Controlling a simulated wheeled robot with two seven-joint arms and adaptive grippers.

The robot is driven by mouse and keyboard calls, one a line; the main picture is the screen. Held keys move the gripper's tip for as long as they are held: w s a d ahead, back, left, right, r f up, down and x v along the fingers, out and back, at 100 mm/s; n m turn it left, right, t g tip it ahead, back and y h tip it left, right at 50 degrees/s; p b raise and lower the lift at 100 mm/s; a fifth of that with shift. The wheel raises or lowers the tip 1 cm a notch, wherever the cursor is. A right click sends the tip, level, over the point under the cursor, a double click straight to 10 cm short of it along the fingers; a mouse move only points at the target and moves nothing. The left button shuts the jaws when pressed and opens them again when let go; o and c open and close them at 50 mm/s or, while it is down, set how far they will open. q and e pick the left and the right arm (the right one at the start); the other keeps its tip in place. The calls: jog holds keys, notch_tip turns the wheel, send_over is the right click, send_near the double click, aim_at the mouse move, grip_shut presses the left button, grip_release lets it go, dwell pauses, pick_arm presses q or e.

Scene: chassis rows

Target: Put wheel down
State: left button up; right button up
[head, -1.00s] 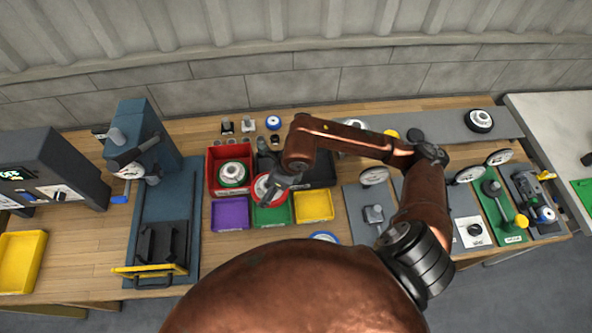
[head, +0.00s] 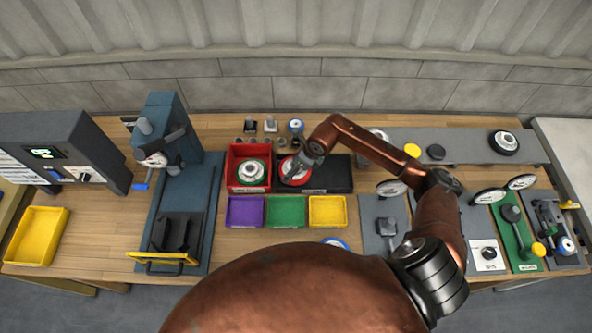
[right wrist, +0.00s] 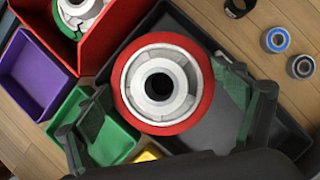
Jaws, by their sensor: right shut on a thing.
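A wheel with a red rim and grey hub (right wrist: 184,88) is between the fingers of my right gripper (right wrist: 168,112), which is shut on it. It also shows in the head view (head: 287,170), over the left part of a black tray (head: 340,176). In the right wrist view the wheel covers part of the tray (right wrist: 282,128) and overlaps its left edge by the red bin. I cannot tell how far above the tray floor it is. My left gripper is not in view.
A red bin (head: 235,156) holding a green-rimmed wheel (head: 252,172) stands left of the tray. Purple (head: 245,211), green (head: 286,211) and yellow (head: 327,211) bins stand in front. Small bearings (right wrist: 276,40) lie behind the tray. Gauges and fixtures stand right.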

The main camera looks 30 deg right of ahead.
jog(key=shift+w+d+f, duration=0.2)
jog(key=shift+w+f, duration=0.1)
jog(key=shift+f, duration=1.65)
jog(key=shift+f, duration=0.15)
jog(key=o, duration=1.3)
jog(key=shift+c, duration=0.2)
jog(key=v, duration=1.2)
jog(key=shift+d, duration=0.15)
